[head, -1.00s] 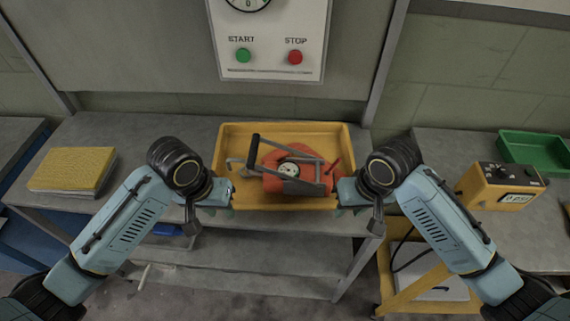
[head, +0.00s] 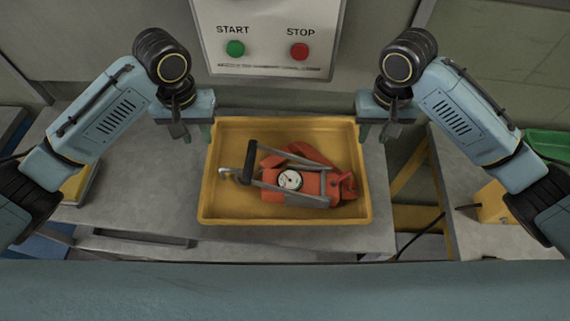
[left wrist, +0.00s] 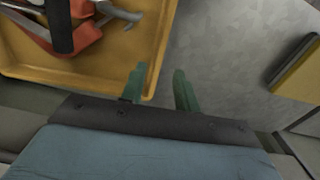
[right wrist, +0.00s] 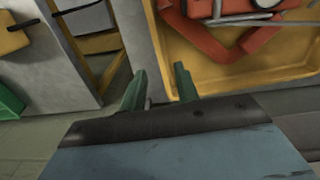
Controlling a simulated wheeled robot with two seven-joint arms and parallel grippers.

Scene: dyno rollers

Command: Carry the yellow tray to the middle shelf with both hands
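The yellow tray (head: 285,219) stands level on a grey bench. It holds orange parts, a round dial and a tool with a black handle. My left gripper (head: 197,132) is at the tray's far left corner, and my right gripper (head: 373,132) is at its far right corner. In the left wrist view the green fingers (left wrist: 158,75) are apart, one over the tray's side and one outside it. In the right wrist view the fingers (right wrist: 160,75) are likewise apart on either side of the tray's edge. Contact with the rim cannot be told.
A panel (head: 265,30) with START and STOP buttons hangs behind the bench. The grey bench top (head: 140,190) is clear left of the tray. A yellow frame (head: 412,175) stands between the benches.

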